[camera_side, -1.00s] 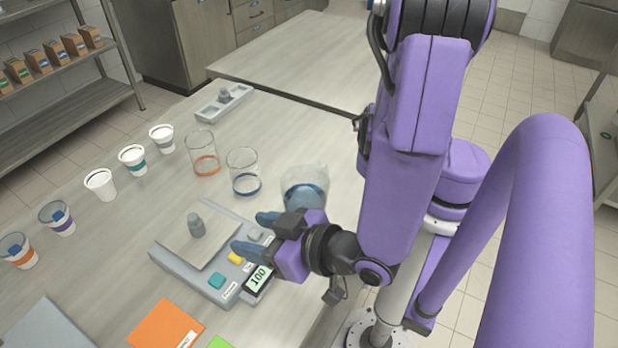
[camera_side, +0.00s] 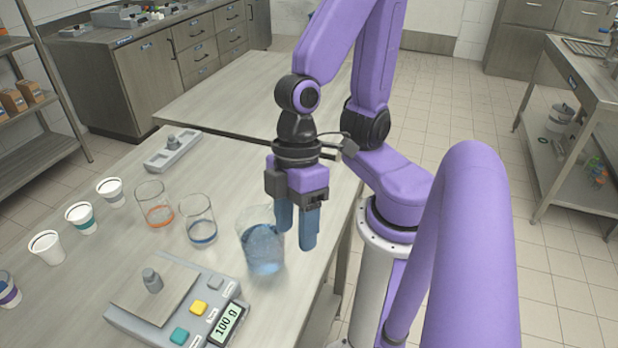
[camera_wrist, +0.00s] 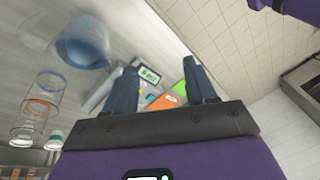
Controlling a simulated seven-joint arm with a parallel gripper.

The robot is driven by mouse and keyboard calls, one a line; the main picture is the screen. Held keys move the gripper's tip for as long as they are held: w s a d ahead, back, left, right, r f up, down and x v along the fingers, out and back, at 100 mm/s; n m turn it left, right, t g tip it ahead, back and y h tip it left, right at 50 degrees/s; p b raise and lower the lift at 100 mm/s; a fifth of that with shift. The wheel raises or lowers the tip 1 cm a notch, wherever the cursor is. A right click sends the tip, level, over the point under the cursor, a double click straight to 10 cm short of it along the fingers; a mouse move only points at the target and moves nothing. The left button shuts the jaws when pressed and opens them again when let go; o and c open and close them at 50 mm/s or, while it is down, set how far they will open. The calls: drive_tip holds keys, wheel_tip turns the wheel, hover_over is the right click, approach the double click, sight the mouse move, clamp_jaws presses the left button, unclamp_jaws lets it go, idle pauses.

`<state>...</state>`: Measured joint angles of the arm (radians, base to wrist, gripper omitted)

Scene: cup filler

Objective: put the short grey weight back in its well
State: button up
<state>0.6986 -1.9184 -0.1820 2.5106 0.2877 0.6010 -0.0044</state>
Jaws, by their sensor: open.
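A small grey weight (camera_side: 152,281) stands upright on the pan of the scale (camera_side: 128,328), whose display reads 100 g. A grey tray (camera_side: 156,162) lies farther back on the table and holds another grey weight (camera_side: 172,143); its wells are too small to make out. My gripper (camera_side: 296,238) points down with its blue fingers apart and empty. It is just right of the jug of blue liquid, well away from both weights. In the wrist view the open fingers (camera_wrist: 160,66) frame the scale's display (camera_wrist: 150,75); no weight can be made out there.
The jug (camera_side: 262,245) stands close beside my fingers. Beakers with an orange band (camera_side: 155,205) and a blue band (camera_side: 201,222) stand between it and the tray. Several cups (camera_side: 82,219) line the left. The table's right edge is near my gripper.

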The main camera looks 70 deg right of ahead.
drive_tip(key=shift+o, duration=0.3)
drive_tip(key=w+d+r+n+t+h, duration=0.1)
drive_tip(key=d+h, duration=0.1)
drive_tip(key=d, duration=0.7)
drive_tip(key=shift+r+h, duration=0.3)
drive_tip(key=shift+r, duration=0.05)
drive_tip(key=shift+w, duration=0.1)
wheel_tip(320, 180, up, 4)
drive_tip(key=m+g+y, duration=0.2)
drive_tip(key=m+y, duration=0.2)
drive_tip(key=m, duration=2.3)
hover_over(149, 269)
drive_tip(key=w+d, duration=0.2)
drive_tip(key=d, duration=0.4)
drive_tip(key=x, duration=1.7)
drive_tip(key=shift+w+d+f, duration=0.15)
drive_tip(key=shift+w+f, duration=0.1)
drive_tip(key=shift+w, duration=0.05)
drive_tip(key=shift+c, duration=0.2)
